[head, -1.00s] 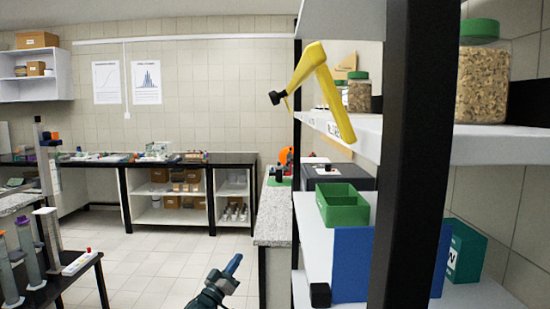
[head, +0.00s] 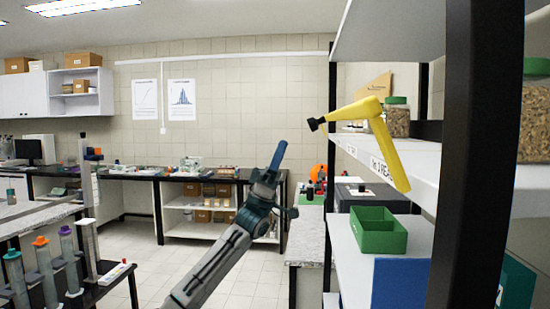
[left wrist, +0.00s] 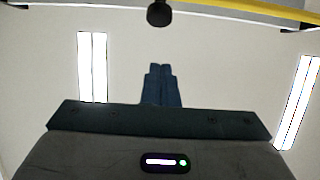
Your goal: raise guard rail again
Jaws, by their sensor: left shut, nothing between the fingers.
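The yellow guard rail (head: 368,112) is at the front of the shelf, right of centre in the head view. One yellow arm reaches left to a black knob (head: 316,124); another slopes down to the right. My left gripper (head: 280,152) points up, shut and empty, to the left of and below the knob, apart from it. In the left wrist view my shut fingers (left wrist: 160,70) point toward the black knob (left wrist: 159,13), and the yellow rail (left wrist: 262,13) crosses the top right. My right gripper is not in view.
The shelf unit's black post (head: 470,150) and white boards stand at the right. A green divided box (head: 378,232) sits on the lower board. Jars (head: 396,118) stand behind the rail. A rack of cylinders (head: 45,265) is at the lower left. Open floor lies left of the shelf.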

